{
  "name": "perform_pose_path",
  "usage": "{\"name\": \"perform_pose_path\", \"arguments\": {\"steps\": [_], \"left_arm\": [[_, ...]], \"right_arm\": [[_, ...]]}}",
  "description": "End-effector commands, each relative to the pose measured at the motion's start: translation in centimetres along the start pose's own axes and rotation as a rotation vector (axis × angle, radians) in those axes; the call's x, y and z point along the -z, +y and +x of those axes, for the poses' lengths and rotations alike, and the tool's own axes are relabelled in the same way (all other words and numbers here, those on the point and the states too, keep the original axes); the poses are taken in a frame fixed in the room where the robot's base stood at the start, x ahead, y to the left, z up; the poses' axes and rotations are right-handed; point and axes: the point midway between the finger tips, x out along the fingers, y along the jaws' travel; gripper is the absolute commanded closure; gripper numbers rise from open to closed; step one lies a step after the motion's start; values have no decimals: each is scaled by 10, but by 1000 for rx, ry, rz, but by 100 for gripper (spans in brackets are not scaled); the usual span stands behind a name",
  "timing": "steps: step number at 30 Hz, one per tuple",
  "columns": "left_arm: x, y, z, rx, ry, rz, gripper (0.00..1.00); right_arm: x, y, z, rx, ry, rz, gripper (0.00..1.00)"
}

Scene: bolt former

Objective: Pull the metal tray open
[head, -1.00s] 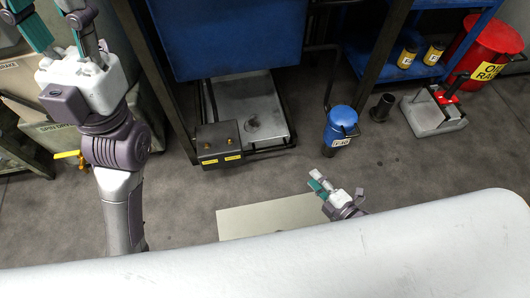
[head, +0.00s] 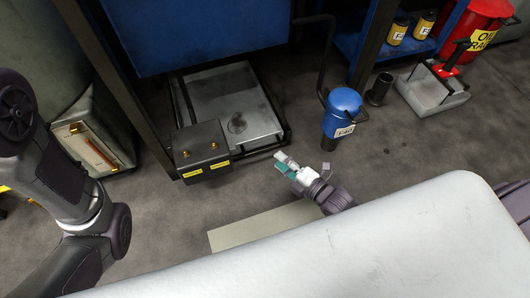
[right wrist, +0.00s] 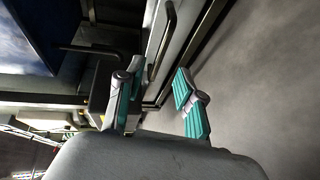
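The metal tray (head: 240,104) is a flat grey pan with a dark stain, low on the floor under the blue machine, with a dark bar frame around its front and right side. My right gripper (head: 284,164) is just in front of the tray's front right corner in the head view, apart from it in the picture. In the right wrist view my right gripper (right wrist: 157,86) has its teal-padded fingers spread, with nothing held; a dark bar frame (right wrist: 162,45) lies beyond and between them. My left arm is at the left of the head view; its gripper is out of view.
A dark box with yellow labels (head: 201,150) stands at the tray's front left. A blue canister (head: 342,114) stands right of the tray, with a dark cylinder (head: 379,88) and a grey bin (head: 432,92) further right.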

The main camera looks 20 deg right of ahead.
Motion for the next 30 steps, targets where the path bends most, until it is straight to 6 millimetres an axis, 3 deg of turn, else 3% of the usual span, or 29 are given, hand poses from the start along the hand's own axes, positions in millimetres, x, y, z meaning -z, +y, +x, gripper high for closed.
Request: {"name": "perform_pose_path", "arguments": {"steps": [1,9,15,24,30], "left_arm": [[4,3,-14,0,0,0,60],[14,8,-40,0,-1,0,60],[16,10,-47,-1,0,0,60],[16,10,-46,-1,0,0,60],[16,10,-46,-1,0,0,60]], "right_arm": [[-1,-6,14,-4,0,1,63],[0,-4,62,-3,0,0,63],[0,-2,77,0,-1,1,63],[0,0,78,1,-1,1,63],[0,0,78,1,-1,0,95]]}}
